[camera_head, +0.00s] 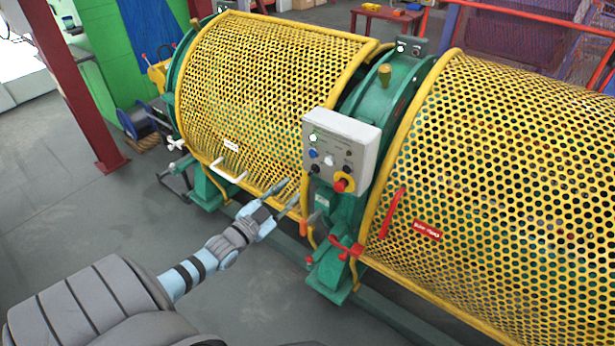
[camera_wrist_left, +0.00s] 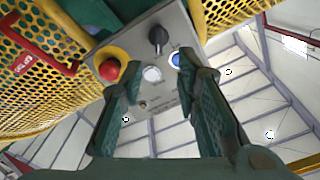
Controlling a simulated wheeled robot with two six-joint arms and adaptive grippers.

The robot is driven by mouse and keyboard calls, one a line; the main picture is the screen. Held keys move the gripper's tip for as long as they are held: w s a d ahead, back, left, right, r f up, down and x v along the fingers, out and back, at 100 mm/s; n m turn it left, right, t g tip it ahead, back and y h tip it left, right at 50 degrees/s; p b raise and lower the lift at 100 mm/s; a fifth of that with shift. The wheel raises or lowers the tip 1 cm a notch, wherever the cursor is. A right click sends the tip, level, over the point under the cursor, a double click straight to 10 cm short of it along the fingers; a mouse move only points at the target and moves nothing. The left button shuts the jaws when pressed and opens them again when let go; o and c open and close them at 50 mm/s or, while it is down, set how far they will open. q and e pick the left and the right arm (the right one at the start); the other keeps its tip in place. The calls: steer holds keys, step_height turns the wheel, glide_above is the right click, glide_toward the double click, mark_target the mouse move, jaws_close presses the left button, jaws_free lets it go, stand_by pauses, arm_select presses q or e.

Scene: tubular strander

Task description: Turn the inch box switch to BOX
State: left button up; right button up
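A grey control box (camera_head: 340,140) is mounted between two yellow mesh guards. It carries a black rotary knob (camera_head: 314,168) at its lower left, which shows larger in the left wrist view (camera_wrist_left: 158,38). Beside it are a white button (camera_wrist_left: 152,74), a blue button (camera_wrist_left: 177,60) and a red stop button on a yellow ring (camera_wrist_left: 110,68). Another dark knob (camera_head: 347,168) sits above the stop button. The labels are too small to read. My left gripper (camera_head: 288,194) is open and empty, below and left of the box. In its wrist view the fingers frame the box face, apart from the knob.
The left mesh guard (camera_head: 255,85) has white handles at its lower edge. The right mesh guard (camera_head: 480,190) has a red handle (camera_head: 392,212). Green machine supports and a red lever (camera_head: 345,248) lie below the box.

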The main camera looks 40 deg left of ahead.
mark_target(311, 173)
arm_select(q)
steer(key=w+b, duration=0.1)
steer(key=w, duration=0.1)
steer(key=w+b, duration=0.1)
steer(key=w, duration=0.5)
steer(key=shift+w+a+f+b, duration=0.25)
steer(key=shift+b, duration=0.15)
steer(key=shift+w+d, duration=0.1)
steer(key=shift+w, duration=0.35)
arm_select(e)
steer(key=f, duration=0.3)
steer(key=shift+w+a+f, duration=0.1)
steer(key=shift+w+f, duration=0.1)
steer(key=shift+f, duration=0.2)
arm_select(q)
jaws_close()
arm_select(e)
steer(key=shift+a, duration=0.1)
